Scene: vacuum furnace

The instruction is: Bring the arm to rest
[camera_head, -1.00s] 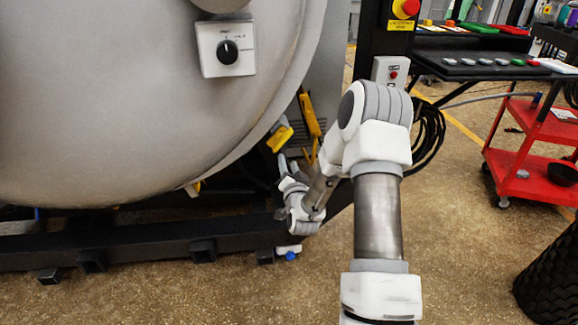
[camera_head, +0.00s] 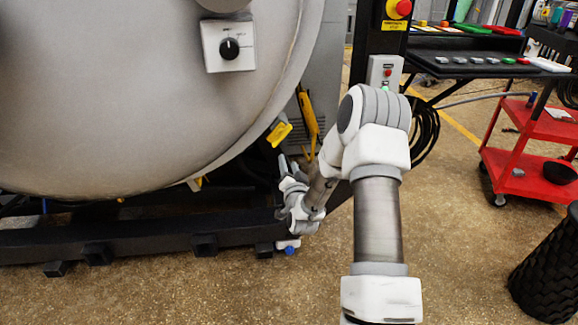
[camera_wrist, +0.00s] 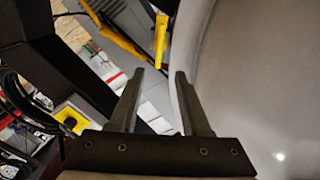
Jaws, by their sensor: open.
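My arm reaches forward from the bottom of the head view, bends at a white and grey elbow and folds down toward the furnace's lower right edge. My gripper (camera_wrist: 160,74) shows in the wrist view with its two dark fingers apart and nothing between them. In the head view the gripper end (camera_head: 284,166) is small and partly hidden by my wrist. The large grey furnace door (camera_head: 140,100) is left of my gripper, and its curved pale surface (camera_wrist: 255,70) fills the right of the wrist view close beside the right finger.
A yellow handle (camera_head: 279,134) hangs just above my gripper. A black base frame (camera_head: 150,240) runs along the floor at left. A control box (camera_head: 385,72) stands behind my elbow. A red cart (camera_head: 530,175) and black bin (camera_head: 550,270) stand at right. Floor in front is open.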

